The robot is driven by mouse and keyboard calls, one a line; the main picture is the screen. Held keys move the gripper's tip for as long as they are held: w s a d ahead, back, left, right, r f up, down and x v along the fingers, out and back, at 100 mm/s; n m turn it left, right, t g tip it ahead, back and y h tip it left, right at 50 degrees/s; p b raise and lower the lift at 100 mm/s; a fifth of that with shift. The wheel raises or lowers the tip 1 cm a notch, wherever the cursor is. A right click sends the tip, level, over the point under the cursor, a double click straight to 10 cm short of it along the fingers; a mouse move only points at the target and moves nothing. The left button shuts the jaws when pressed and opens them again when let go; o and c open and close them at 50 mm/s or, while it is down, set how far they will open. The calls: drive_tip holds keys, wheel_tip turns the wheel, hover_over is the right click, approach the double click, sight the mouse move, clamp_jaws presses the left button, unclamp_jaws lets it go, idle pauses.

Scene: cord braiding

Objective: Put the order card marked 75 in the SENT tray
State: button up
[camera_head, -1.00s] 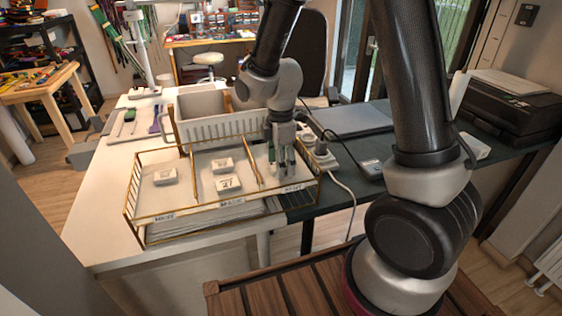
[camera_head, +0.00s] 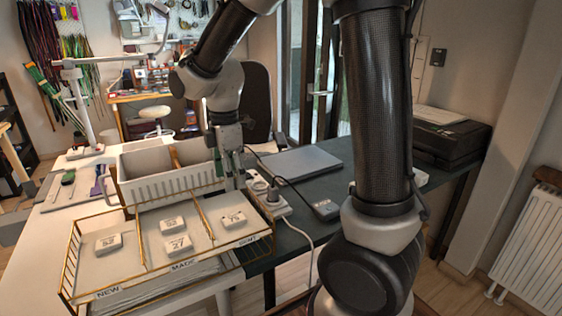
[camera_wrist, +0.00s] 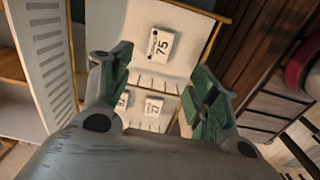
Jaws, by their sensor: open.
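The card marked 75 (camera_head: 233,218) is a small white block lying in the SENT compartment (camera_head: 222,240), the right one of a gold wire tray (camera_head: 70,262). My gripper (camera_head: 234,178) has green-padded fingers and is above and behind the SENT compartment, apart from the card. In the wrist view my gripper's fingers (camera_wrist: 163,65) are spread wide with nothing between them.
A card marked 52 (camera_head: 107,244) lies in the NEW compartment. MADE holds a card marked 27 (camera_head: 178,245) and another card (camera_head: 172,225). A white slotted bin (camera_head: 165,187) stands behind the tray. A power strip (camera_head: 268,200) and laptop (camera_head: 300,161) are to the right.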

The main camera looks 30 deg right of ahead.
drive_tip(key=s+d+r+m+t, duration=0.2)
drive_tip(key=s+d+r+m, duration=0.3)
drive_tip(key=s+d+m, duration=0.2)
drive_tip(key=s+d+r+m+t, duration=0.2)
drive_tip(key=s+d+r+m, duration=0.3)
drive_tip(key=s+m, duration=0.5)
drive_tip(key=s+d, duration=0.2)
drive_tip(key=shift+d+m, duration=0.35)
drive_tip(key=shift+m, duration=0.05)
